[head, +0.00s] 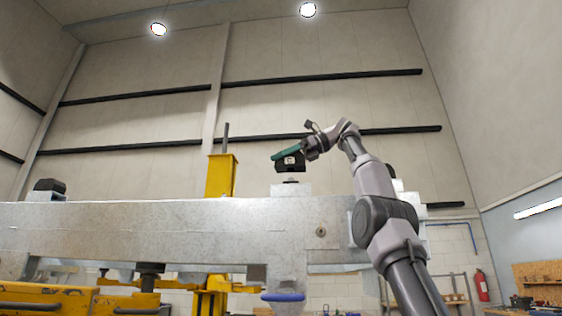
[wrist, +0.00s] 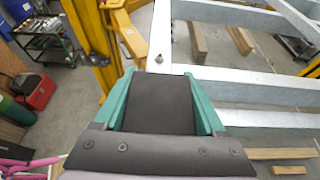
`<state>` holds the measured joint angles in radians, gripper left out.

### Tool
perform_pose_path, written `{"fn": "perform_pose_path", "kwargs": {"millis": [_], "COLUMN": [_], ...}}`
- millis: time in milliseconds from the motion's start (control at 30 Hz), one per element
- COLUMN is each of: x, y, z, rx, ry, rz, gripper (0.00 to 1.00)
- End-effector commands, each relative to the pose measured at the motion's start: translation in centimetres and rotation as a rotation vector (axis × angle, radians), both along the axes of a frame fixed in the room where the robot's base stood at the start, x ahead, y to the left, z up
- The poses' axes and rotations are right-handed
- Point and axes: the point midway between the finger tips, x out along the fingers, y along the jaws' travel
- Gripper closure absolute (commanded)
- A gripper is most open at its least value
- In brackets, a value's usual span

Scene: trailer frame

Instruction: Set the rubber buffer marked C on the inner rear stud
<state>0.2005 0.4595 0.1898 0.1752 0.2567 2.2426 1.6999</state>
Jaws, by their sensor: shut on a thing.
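The black rubber buffer (head: 291,166) is in my gripper (head: 287,155), above the galvanised beam in the head view. A small white label on its side appears to read C. In the wrist view the green fingers of my gripper (wrist: 159,76) are shut on both sides of the buffer (wrist: 160,104). A pale raised seat (head: 291,188) is on the beam below the buffer, with a visible gap between them. In the wrist view a small stud (wrist: 159,59) stands on the beam just beyond the buffer. I cannot tell which stud it is.
Another black buffer (head: 49,186) sits on a seat at the beam's left. A yellow post (head: 221,176) rises behind the long beam (head: 160,222). Cross members (wrist: 250,88) lie right in the wrist view. The air around the held buffer is clear.

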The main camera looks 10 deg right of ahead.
Motion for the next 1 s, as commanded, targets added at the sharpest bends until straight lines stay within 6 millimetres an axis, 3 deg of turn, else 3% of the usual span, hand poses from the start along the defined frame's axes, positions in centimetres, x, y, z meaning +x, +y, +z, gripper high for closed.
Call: {"fn": "perform_pose_path", "kwargs": {"millis": [1000], "x": [-0.1], "y": [0.0], "z": [-1.8], "rx": [0.0], "ry": [-0.002], "rz": [0.001], "gripper": [1.0]}}
